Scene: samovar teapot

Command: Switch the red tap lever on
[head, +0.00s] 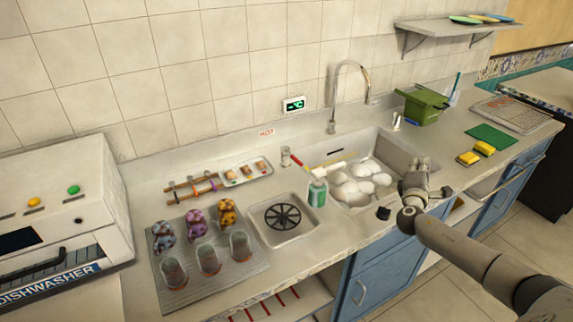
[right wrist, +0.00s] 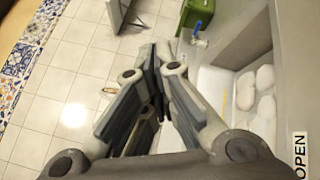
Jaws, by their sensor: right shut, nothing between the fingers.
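The red tap lever (head: 296,160) is a short red handle on a small metal fitting at the left back corner of the sink. A HOT label (head: 266,132) is on the counter behind it. The curved metal faucet (head: 351,85) rises behind the sink. My right gripper (head: 419,165) is at the right end of the sink, well to the right of the red lever and not touching it. In the right wrist view its fingers (right wrist: 158,52) are closed together and empty. The red lever does not show in that view. My left gripper is not in view.
The sink (head: 391,146) holds several white dishes. A green soap bottle (head: 317,192) stands at its left front. A blue-handled lever (right wrist: 197,30) and a green bin (head: 425,104) are to the right of the faucet. Cups on a mat (head: 183,294) are at left.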

